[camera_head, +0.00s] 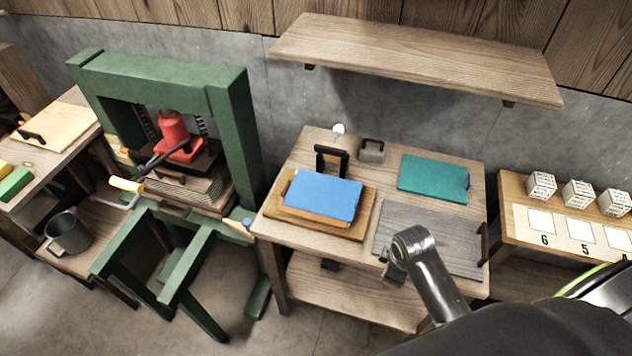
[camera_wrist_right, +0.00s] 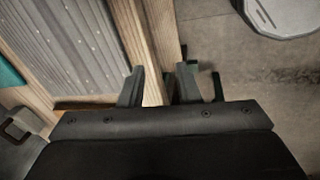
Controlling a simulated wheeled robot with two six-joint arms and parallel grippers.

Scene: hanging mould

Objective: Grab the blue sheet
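The blue sheet (camera_head: 322,196) lies flat on a stack of wooden boards (camera_head: 284,215) on the wooden table, left of the middle. A black clamp-like handle (camera_head: 331,160) stands just behind it. My right arm (camera_head: 432,275) comes in from the lower right and is over the table's front right part, clear of the blue sheet. In the right wrist view my right gripper (camera_wrist_right: 160,86) has its two fingers apart, with nothing seen between them. The blue sheet does not show in that view. My left gripper is in neither view.
A teal sheet (camera_head: 433,178) and a grey grooved board (camera_head: 430,232) lie on the same table. A green press (camera_head: 235,125) stands to the left. A wooden shelf (camera_head: 415,60) juts out above the back. Numbered white cards and blocks (camera_head: 541,185) are at right.

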